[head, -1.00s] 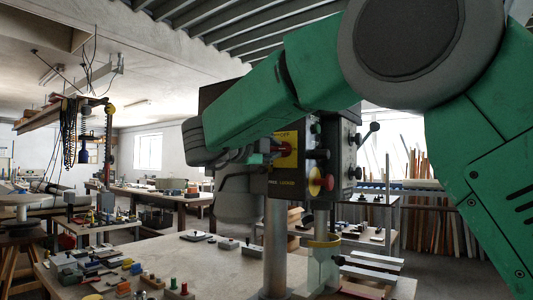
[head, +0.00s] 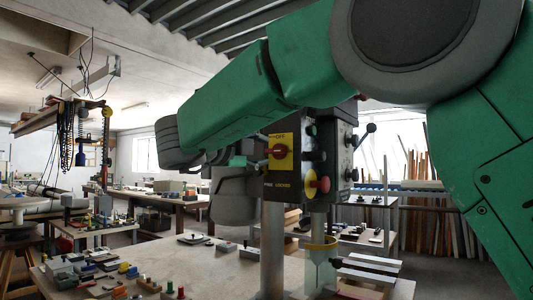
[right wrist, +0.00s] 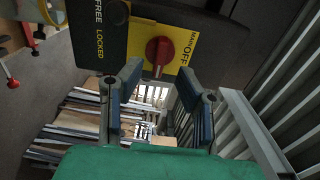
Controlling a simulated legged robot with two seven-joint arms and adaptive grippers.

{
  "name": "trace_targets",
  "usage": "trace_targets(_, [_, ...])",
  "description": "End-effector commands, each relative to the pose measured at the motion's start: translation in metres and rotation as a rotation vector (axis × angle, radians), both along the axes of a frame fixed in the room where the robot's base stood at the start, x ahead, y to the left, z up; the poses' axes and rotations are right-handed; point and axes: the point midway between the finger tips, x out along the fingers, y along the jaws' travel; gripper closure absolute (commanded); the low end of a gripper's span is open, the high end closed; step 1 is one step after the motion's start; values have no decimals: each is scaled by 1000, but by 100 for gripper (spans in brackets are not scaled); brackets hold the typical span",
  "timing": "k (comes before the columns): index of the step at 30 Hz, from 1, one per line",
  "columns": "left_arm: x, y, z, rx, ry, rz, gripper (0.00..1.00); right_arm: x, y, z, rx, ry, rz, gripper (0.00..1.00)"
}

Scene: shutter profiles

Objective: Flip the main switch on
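The main switch (head: 279,151) is a red rotary knob on a yellow plate marked "OFF", on the front of a dark control box (head: 291,185). Its handle lies roughly level in the head view. The knob also shows in the right wrist view (right wrist: 159,51), just beyond the fingertips and between their lines. My right gripper (head: 237,161) is left of the knob in the head view, apart from it. In the right wrist view my right gripper (right wrist: 160,72) is open with nothing between its fingers. My left gripper is in neither view.
Below the switch are a "FREE LOCKED" label (head: 277,184) and a red push button (head: 322,184). A black lever (head: 363,134) sticks out right of the box. Metal posts (head: 273,245) carry the box above a workbench (head: 215,268) with small parts.

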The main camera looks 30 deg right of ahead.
Motion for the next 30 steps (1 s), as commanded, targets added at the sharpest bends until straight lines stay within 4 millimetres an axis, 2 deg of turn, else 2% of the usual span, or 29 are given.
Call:
trace_targets(6, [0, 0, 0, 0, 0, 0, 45, -17, 43, -1, 0, 1, 1, 69])
trace_targets(12, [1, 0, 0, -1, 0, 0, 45, -27, 66, -2, 1, 1, -1, 69])
trace_targets(30, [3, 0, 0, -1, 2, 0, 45, -29, 70, -1, 2, 1, -2, 69])
